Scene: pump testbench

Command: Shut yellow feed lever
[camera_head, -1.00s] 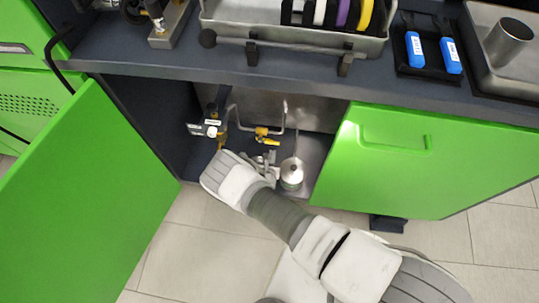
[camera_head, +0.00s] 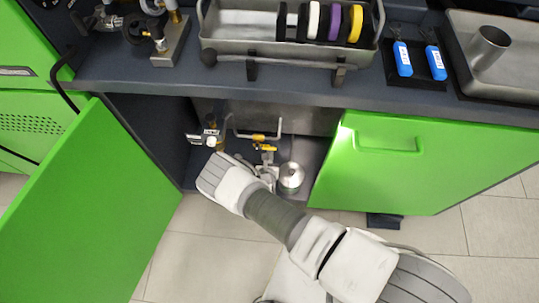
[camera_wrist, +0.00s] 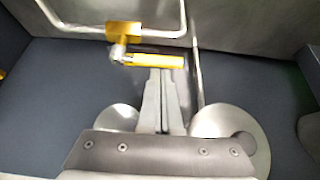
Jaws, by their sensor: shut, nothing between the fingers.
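The yellow feed lever (camera_wrist: 153,60) is a flat bar lying roughly crosswise in the wrist view, below a yellow valve body (camera_wrist: 123,31) on a bent metal pipe. In the head view the lever (camera_head: 265,148) shows small inside the open cabinet, beside the pipe. My gripper (camera_wrist: 164,73) is shut and empty. Its fingertips are at the lower edge of the lever's right half in the wrist view; I cannot tell whether they touch it. In the head view my arm reaches into the cabinet from the lower right and its wrist hides part of the cabinet floor.
A silver canister (camera_head: 291,178) stands right of my gripper. A white-and-black device with a brass fitting (camera_head: 205,138) is at the left. Green doors stand left (camera_head: 90,205) and right (camera_head: 390,165) of the opening. The bench top (camera_head: 300,85) overhangs it.

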